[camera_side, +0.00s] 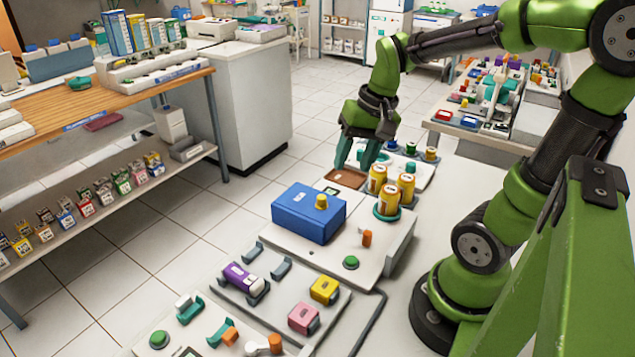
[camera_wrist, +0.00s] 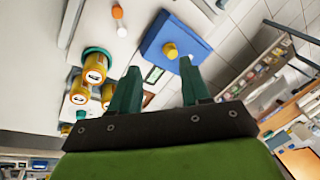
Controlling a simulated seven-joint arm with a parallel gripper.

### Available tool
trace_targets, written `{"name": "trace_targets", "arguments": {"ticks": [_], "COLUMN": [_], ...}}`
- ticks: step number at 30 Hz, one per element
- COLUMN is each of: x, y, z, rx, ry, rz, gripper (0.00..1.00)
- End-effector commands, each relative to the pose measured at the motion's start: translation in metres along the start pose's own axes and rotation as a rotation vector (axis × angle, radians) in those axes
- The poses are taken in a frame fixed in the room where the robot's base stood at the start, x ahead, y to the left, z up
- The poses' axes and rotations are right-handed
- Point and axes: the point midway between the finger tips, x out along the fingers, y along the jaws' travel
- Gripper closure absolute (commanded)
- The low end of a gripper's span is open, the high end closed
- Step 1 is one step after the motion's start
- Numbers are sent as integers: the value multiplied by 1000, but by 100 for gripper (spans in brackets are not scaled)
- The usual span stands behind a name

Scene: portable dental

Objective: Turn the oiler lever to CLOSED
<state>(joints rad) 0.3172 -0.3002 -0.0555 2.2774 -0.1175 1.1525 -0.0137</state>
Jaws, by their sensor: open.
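A white unit carries a blue box (camera_side: 308,213) with a yellow knob (camera_side: 321,201) on top. A small orange lever (camera_side: 366,238) stands on this unit beside a green button (camera_side: 350,262); it looks like the oiler lever, but no OPEN or CLOSED marking is readable. In the wrist view the orange lever (camera_wrist: 117,13) shows at the top, left of the blue box (camera_wrist: 172,42). My gripper (camera_side: 357,158) has its teal fingers apart and empty, pointing down beyond the blue box, away from the lever. Its fingers also show in the wrist view (camera_wrist: 160,70).
A brown tray (camera_side: 345,178) lies under my gripper.

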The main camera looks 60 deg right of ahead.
Motion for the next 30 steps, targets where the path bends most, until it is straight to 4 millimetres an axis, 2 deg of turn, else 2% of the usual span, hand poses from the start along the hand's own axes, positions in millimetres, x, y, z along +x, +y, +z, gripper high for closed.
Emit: {"name": "trace_targets", "arguments": {"ticks": [1,3,7,12,17,20,30], "x": [7,11,12,-1,5,19,85], "y": [17,36,61,58,57,58,63], "z": [-13,-24,-36,-32,-23,-16,17], "rx": [94,203,372,441,449,448,447], "ry": [-77,-172,-335,-420,-445,-446,-448], "rz": [46,94,158,177,178,178,179], "gripper": [53,53,53,53,53,53,53]}}
